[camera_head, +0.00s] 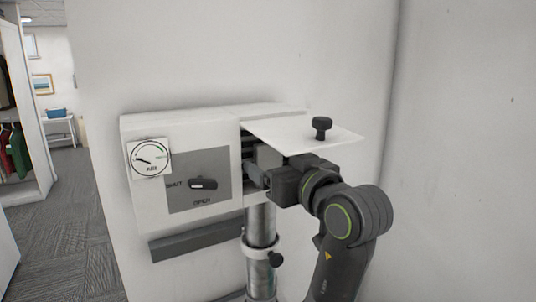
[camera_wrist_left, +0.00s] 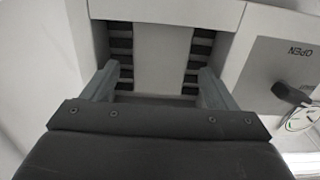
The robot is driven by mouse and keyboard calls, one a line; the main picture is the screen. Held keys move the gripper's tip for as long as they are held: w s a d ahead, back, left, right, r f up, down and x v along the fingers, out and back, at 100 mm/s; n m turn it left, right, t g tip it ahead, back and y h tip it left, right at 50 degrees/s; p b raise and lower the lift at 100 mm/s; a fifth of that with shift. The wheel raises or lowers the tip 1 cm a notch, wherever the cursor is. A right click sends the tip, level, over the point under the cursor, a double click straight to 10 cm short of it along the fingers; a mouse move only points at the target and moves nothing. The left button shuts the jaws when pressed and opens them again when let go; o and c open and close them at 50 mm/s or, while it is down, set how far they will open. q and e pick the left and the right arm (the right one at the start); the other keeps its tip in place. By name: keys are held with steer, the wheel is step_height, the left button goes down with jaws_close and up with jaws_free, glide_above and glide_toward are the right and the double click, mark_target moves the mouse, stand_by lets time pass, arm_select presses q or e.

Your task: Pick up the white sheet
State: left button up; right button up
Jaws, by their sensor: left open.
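A pale flat piece, which looks like the white sheet (camera_wrist_left: 165,45), shows in the left wrist view between two dark slotted side walls. My left gripper (camera_wrist_left: 158,75) is open, with one finger on each side of this piece. I cannot tell whether the fingers touch it. In the head view my left gripper (camera_head: 257,166) reaches into the open side of the white box (camera_head: 185,125), under a white flap (camera_head: 330,143) with a black knob (camera_head: 321,127). The flap hides part of the gripper. My right gripper is not in view.
The box front has a round gauge (camera_head: 150,158) and a dark handle (camera_head: 203,184) between SHUT and OPEN labels. A metal pipe (camera_head: 261,225) stands below it. White walls stand close behind and to the right. Open carpet floor (camera_head: 65,220) lies at the left.

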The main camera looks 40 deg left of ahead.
arm_select(q)
steer(key=shift+w+a, duration=0.15)
steer(key=shift+a, duration=0.4)
steer(key=shift+d, duration=0.1)
steer(key=c, duration=1.1)
steer(key=shift+o, duration=0.2)
steer(key=shift+r, duration=0.7)
steer(key=b+v, duration=1.3)
steer(key=v, duration=0.5)
